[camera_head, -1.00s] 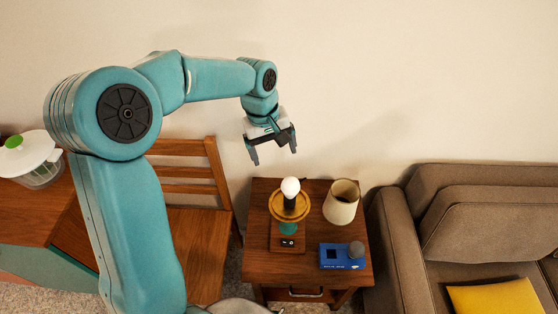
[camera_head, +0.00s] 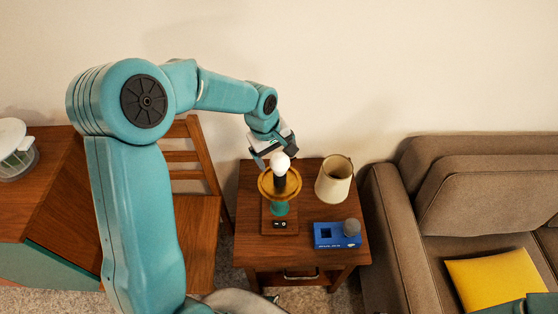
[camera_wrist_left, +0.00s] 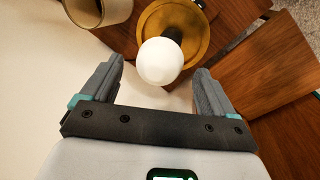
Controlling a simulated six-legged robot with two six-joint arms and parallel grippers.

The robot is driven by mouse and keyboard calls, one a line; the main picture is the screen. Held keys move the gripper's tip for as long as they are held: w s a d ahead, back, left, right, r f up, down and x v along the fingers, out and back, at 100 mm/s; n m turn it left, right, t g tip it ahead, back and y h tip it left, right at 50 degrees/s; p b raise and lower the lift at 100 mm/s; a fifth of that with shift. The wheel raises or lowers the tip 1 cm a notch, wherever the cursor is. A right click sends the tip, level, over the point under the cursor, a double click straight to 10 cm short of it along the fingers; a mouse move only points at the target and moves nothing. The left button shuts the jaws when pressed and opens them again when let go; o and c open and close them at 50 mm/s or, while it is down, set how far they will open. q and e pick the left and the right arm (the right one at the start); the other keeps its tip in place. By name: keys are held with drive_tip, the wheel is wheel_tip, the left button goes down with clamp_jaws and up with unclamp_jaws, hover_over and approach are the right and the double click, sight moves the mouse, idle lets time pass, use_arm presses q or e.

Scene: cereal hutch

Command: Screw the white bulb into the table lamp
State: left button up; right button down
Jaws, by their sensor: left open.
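The white bulb (camera_head: 280,162) stands upright on the dark socket (camera_head: 280,183) of the table lamp, above its round gold plate (camera_head: 265,188) and green stem (camera_head: 279,209). How far it is seated cannot be told. My left gripper (camera_head: 271,158) is open, just above and behind the bulb in the head view. In the left wrist view the bulb (camera_wrist_left: 160,61) shows between the two spread fingertips, with a gap on each side. The gold plate (camera_wrist_left: 196,35) lies beyond it. My right gripper is not in view.
A brown sofa (camera_head: 470,200) is at the right, a wooden chair (camera_head: 195,215) at the left, the wall behind.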

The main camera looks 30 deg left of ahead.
use_arm(q)
drive_tip(key=shift+x, duration=2.15)
drive_tip(key=c, duration=1)
drive_tip(key=shift+r+m+p, duration=0.15)
drive_tip(key=shift+m+p, duration=0.6)
drive_tip(key=shift+m, duration=0.05)
drive_tip(key=shift+c, duration=0.2)
drive_tip(key=shift+w+m+h+p, duration=0.1)
drive_tip(key=shift+m+h+p, duration=0.2)
drive_tip(key=shift+m, duration=0.6)
drive_tip(key=shift+d+m, duration=0.1)
drive_tip(key=shift+m, duration=0.2)
